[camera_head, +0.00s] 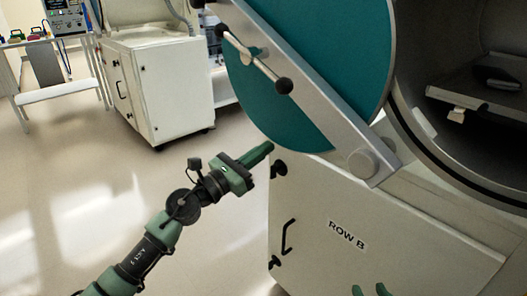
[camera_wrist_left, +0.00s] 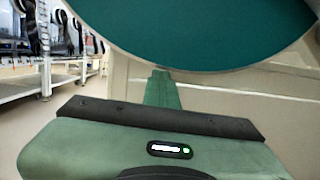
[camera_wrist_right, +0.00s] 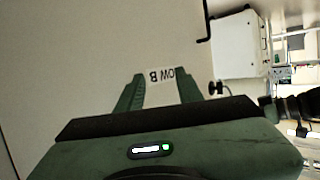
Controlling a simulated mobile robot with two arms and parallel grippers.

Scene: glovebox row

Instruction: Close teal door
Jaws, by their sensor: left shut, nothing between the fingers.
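The teal door (camera_head: 345,45) is a round disc with a pale metal bar across it and a handle with black knobs (camera_head: 262,66). It stands open, swung to the left of the round chamber opening (camera_head: 420,130). In the left wrist view the teal door (camera_wrist_left: 200,35) fills the top. My left gripper (camera_head: 268,149) is shut and empty, just below the door's lower edge; its fingers also show in the left wrist view (camera_wrist_left: 161,76). My right gripper (camera_head: 371,290) is low at the bottom edge; the right wrist view shows its fingers (camera_wrist_right: 160,80) apart and empty.
The white cabinet labelled ROW B (camera_head: 385,235) stands under the chamber, with a black handle and hinges on its front. A tray (camera_head: 485,95) sits inside the chamber. Another white cabinet (camera_head: 160,80) and a bench (camera_head: 60,90) stand behind. The floor at left is clear.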

